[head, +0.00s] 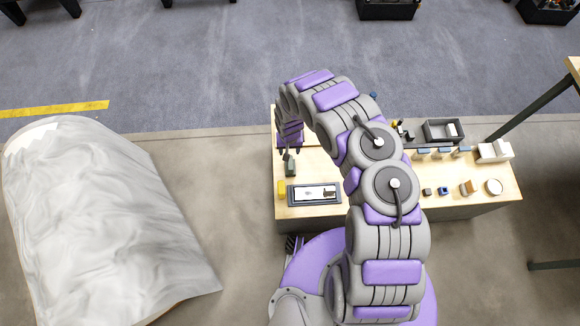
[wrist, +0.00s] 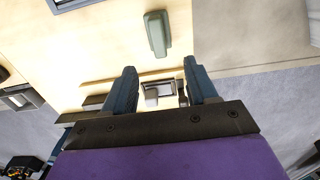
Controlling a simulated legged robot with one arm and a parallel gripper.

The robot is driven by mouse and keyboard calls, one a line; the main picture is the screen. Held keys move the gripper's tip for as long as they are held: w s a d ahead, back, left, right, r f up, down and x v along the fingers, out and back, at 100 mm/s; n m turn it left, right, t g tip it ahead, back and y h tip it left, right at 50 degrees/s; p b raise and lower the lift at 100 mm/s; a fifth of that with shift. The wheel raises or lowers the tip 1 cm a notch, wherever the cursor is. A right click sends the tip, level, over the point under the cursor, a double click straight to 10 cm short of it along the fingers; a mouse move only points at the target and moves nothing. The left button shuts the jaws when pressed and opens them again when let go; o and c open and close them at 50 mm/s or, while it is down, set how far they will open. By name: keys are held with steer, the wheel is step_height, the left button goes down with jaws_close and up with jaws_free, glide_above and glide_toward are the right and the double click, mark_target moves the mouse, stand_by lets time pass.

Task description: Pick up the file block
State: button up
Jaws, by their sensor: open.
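A dark green block (head: 290,168), which I take to be the file block, lies at the left end of the wooden table. It also shows in the wrist view as a long grey-green block (wrist: 157,34), ahead of the fingertips and roughly centred between their lines. My gripper (head: 289,152) is above the table's left end, just behind the block in the head view. In the wrist view my gripper (wrist: 160,67) has its two blue-grey fingers spread wide, with no object held. Its exact height above the table is hard to tell.
A grey bin (head: 444,121) and several small items stand at the table's right. A grey-framed item (wrist: 160,91) shows between the fingers. My arm hides the table's middle.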

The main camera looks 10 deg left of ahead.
mark_target(290, 162)
steer(key=f+b, duration=0.1)
steer(key=f, duration=0.6)
steer(key=f+b, duration=0.2)
steer(key=f, duration=0.5)
steer(key=shift+w+d+f+b, duration=0.15)
steer(key=shift+w+f+b, duration=0.05)
steer(key=shift+f+b, duration=0.1)
jaws_close()
